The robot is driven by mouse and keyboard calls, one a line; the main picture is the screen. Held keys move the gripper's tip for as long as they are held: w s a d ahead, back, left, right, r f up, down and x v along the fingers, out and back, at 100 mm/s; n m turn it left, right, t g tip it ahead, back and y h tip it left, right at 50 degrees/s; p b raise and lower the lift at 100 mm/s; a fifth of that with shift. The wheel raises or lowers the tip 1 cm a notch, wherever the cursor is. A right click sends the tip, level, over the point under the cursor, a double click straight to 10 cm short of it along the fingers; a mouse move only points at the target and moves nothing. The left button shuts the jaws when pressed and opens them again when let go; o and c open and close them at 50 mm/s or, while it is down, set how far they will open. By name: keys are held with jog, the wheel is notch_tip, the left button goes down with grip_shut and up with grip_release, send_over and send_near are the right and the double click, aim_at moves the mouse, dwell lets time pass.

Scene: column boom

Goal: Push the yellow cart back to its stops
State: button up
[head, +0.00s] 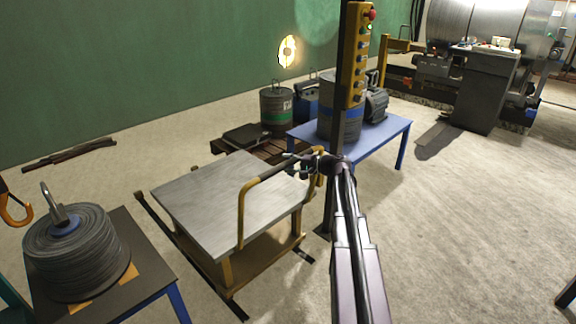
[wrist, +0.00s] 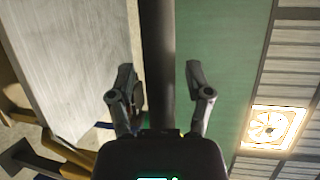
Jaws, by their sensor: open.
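The yellow cart (head: 215,205) has a flat grey top and a lower shelf, and stands left of centre in the head view. Its yellow push handle (head: 262,178) rises on the side nearest me. My gripper (head: 292,163) is open and empty, and overlaps the handle's right part in the head view; I cannot tell whether they touch. In the wrist view, my gripper's fingers (wrist: 160,88) are spread apart, with a dark post (wrist: 157,55) showing between them. The cart top (wrist: 75,65) and handle (wrist: 62,150) lie to the left there. I cannot make out the stops.
Dark floor rails (head: 165,228) run beside the cart. A wooden pallet (head: 268,150) lies behind it. A cable reel (head: 75,250) stands at left.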

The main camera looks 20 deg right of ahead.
grip_shut()
dwell(0.3)
jog(key=shift+w, duration=0.15)
